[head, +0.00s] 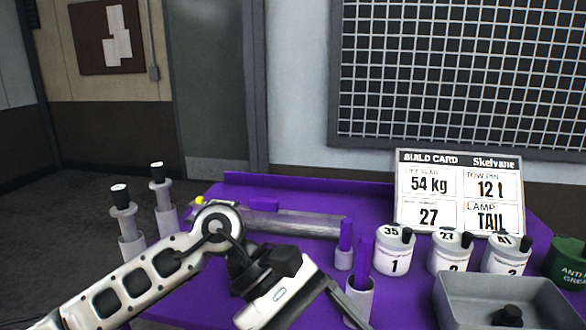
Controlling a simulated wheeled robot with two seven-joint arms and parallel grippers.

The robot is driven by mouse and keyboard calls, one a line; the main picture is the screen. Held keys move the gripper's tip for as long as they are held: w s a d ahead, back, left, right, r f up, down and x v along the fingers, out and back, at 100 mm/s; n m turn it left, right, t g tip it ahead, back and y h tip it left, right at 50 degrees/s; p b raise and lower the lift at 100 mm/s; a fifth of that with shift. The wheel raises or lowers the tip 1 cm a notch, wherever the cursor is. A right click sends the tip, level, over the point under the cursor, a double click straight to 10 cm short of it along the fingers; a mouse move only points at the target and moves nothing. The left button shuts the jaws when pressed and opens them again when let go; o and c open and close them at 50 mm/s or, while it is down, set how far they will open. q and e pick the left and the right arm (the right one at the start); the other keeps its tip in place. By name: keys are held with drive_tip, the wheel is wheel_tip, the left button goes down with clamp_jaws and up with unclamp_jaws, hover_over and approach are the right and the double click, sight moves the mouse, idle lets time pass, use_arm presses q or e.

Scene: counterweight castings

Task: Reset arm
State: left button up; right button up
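My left arm comes in from the left over the purple table (205,300). Its gripper (330,305) points down at the bottom middle, next to a grey holder with a purple stick (358,295). The fingers run toward the bottom edge and I cannot tell whether they are apart. I see nothing clearly held. My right arm and gripper are not in view.
A grey bar (290,224) lies at the back; black-capped cylinders (127,225) stand left.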

use_arm(q)
drive_tip(key=s+d+r+n+h, duration=0.1)
drive_tip(key=d+r+n+h, duration=0.4)
drive_tip(key=n+h, duration=0.75)
drive_tip(key=w+a+f+n+t+y, duration=0.4)
drive_tip(key=n+t, duration=0.4)
drive_tip(key=n, duration=0.4)
drive_tip(key=w+a+f+n+t+y, duration=0.1)
drive_tip(key=a+f+n+t+y, duration=0.35)
drive_tip(key=n, duration=0.75)
drive_tip(key=w+a+f+n+t+y, duration=0.1)
drive_tip(key=w+a+f+n+t, duration=0.3)
drive_tip(key=n+t, duration=0.75)
drive_tip(key=s+a+f+n+g+y, duration=0.4)
drive_tip(key=s+f+n, duration=0.3)
drive_tip(key=f, duration=0.2)
drive_tip(key=s+a+f+n+g+y, duration=0.4)
drive_tip(key=s+a+f+n, duration=0.2)
drive_tip(key=f, duration=0.4)
drive_tip(key=shift+s+a+f+n+y, duration=0.25)
drive_tip(key=shift+s+a+n+y, duration=0.2)
drive_tip(key=shift+n, duration=0.65)
drive_tip(key=shift+w, duration=0.1)
